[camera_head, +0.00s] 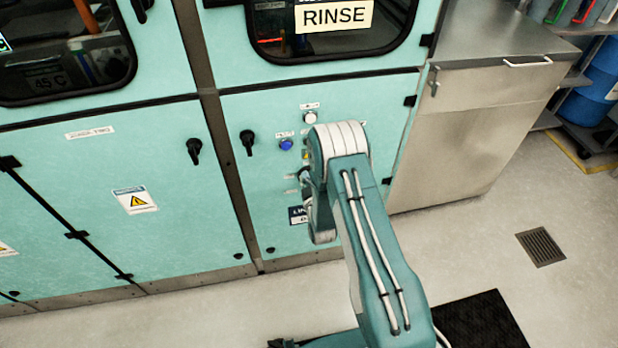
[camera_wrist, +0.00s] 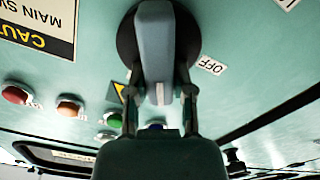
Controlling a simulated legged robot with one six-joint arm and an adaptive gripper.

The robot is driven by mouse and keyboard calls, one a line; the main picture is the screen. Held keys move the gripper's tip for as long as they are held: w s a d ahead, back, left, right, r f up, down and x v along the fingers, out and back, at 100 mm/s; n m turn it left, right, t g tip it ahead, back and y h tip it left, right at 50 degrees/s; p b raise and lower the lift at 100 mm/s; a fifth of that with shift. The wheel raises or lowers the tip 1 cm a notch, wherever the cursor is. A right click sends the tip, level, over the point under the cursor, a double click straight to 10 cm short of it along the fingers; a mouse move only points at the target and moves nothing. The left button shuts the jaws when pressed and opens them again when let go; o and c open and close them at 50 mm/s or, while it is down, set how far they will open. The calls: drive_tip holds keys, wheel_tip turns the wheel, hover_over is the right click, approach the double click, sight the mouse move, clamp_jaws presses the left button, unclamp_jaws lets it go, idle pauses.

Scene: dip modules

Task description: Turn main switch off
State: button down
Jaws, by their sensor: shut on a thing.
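The main switch (camera_wrist: 155,45) shows in the wrist view as a grey handle on a round black base. The handle runs roughly up and down in the picture. My gripper (camera_wrist: 159,92) has one finger on each side of the handle's near end and is shut on it. An OFF label (camera_wrist: 211,65) sits just right of the base, and a label with a stroke mark (camera_wrist: 287,4) is at the top right edge. The upside-down MAIN SW... caution plate (camera_wrist: 40,22) is at the top left. In the head view my arm hides the switch and the gripper.
Near the switch are a red button (camera_wrist: 15,95), an orange button (camera_wrist: 70,105), a green button (camera_wrist: 113,119) and a blue button (camera_head: 286,144). Black door handles (camera_head: 194,150) stick out to the left. A steel cabinet (camera_head: 465,130) stands right. The floor has a drain (camera_head: 540,247).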

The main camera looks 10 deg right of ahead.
drive_tip(key=n, duration=0.4)
drive_tip(key=a+n, duration=0.1)
drive_tip(key=n, duration=0.1)
drive_tip(key=shift+w+f+n, duration=0.1)
drive_tip(key=shift+f+n, duration=0.2)
drive_tip(key=shift+f, duration=0.05)
drive_tip(key=n, duration=0.2)
drive_tip(key=f+n, duration=0.1)
drive_tip(key=n, duration=0.2)
drive_tip(key=shift+a+n, duration=0.15)
drive_tip(key=shift+n, duration=0.15)
drive_tip(key=shift+f, duration=0.1)
drive_tip(key=shift+c, duration=2.4)
unclamp_jaws()
drive_tip(key=s, duration=1.2)
drive_tip(key=shift+a, duration=0.1)
